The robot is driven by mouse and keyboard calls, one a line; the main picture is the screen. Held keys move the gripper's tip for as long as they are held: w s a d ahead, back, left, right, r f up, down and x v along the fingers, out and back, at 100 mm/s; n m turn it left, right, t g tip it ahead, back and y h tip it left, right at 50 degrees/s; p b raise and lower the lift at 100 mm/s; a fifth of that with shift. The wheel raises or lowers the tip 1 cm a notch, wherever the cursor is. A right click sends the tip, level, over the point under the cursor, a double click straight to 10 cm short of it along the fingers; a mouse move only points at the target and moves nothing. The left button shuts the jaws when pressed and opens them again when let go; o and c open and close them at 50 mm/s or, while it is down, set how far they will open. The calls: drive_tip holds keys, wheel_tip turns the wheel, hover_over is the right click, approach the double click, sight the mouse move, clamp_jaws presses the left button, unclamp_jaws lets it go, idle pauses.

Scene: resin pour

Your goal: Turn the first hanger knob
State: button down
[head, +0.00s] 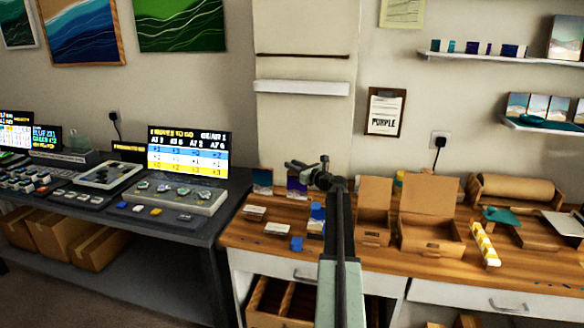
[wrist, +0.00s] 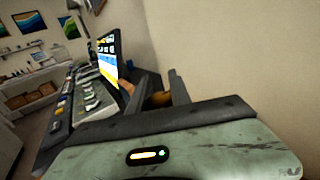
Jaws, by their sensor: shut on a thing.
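My gripper (head: 306,168) is at the end of my raised arm in the head view, above the wooden workbench and in front of the pale wall panel. In the wrist view its two dark fingers (wrist: 160,90) stand on either side of a brown, rounded thing (wrist: 160,99), and the jaws are shut on it. The fingers and the gripper body hide part of this thing. I cannot tell from its visible part whether it is the first hanger knob. No hanger is clearly visible in the head view.
The wooden workbench (head: 270,246) holds an open cardboard box (head: 430,232), a yellow-and-white bar (head: 485,244) and small blue pieces. A dark desk with a lit screen (head: 189,154) and a control console (head: 172,193) stands at left. Shelves (head: 500,58) hang on the right wall.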

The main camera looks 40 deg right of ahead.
drive_tip(key=shift+m+h, duration=0.5)
drive_tip(key=shift+h, duration=0.3)
drive_tip(key=shift+s+d+m+g+h, duration=0.55)
drive_tip(key=shift+m+g+h, duration=1.85)
drive_tip(key=shift+m+g, duration=1.25)
drive_tip(key=shift+s+d+m+g+h, duration=0.35)
drive_tip(key=shift+s+m+g+h, duration=0.35)
drive_tip(key=shift+m+g+h, duration=2.85)
drive_tip(key=shift+s+d+m+g+h, duration=0.55)
drive_tip(key=shift+m+g+h, duration=0.7)
drive_tip(key=shift+m+g, duration=2.55)
drive_tip(key=shift+s+a+n+g, duration=0.15)
drive_tip(key=shift+n+g, duration=0.65)
drive_tip(key=shift+g, duration=0.3)
drive_tip(key=c, duration=1.2)
unclamp_jaws()
drive_tip(key=shift+o, duration=0.2)
drive_tip(key=v, duration=0.8)
